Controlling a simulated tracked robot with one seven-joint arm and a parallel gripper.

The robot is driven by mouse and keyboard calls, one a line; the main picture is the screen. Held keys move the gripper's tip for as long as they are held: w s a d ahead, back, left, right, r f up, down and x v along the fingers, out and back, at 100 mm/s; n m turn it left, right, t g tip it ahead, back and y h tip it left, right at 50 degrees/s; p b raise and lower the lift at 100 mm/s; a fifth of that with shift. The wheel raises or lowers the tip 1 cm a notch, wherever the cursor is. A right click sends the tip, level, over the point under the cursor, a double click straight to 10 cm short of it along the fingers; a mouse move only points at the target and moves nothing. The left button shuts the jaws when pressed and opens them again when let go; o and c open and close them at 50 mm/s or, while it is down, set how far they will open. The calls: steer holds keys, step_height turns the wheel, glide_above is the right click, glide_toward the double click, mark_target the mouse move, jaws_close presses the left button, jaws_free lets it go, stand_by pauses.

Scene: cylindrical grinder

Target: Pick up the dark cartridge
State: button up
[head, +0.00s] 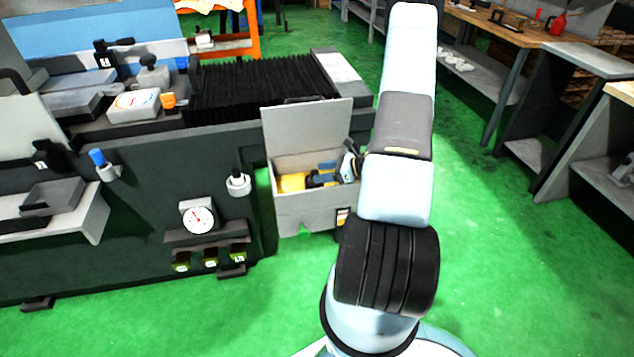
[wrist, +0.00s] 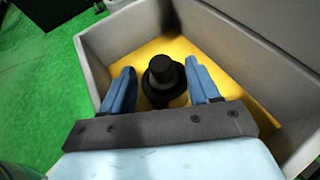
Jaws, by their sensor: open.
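The dark cartridge (wrist: 163,80) is a black round piece with a narrower top. In the wrist view it is on the yellow floor of an open grey box (wrist: 95,45). My gripper (wrist: 160,82) is open, with one blue finger on each side of the cartridge. A small gap shows on both sides, and the fingers do not appear to touch it.
The box's raised lid (head: 306,128) stands behind the opening, and its walls surround my gripper closely. The dark grinder (head: 140,185) is to the left, with a dial gauge (head: 198,216) on its front. Green floor (head: 500,280) is clear to the right.

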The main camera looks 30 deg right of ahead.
steer(key=shift+w+a+f, duration=0.2)
steer(key=shift+w+a, duration=0.1)
steer(key=shift+a, duration=0.05)
steer(key=shift+c, duration=0.2)
jaws_close()
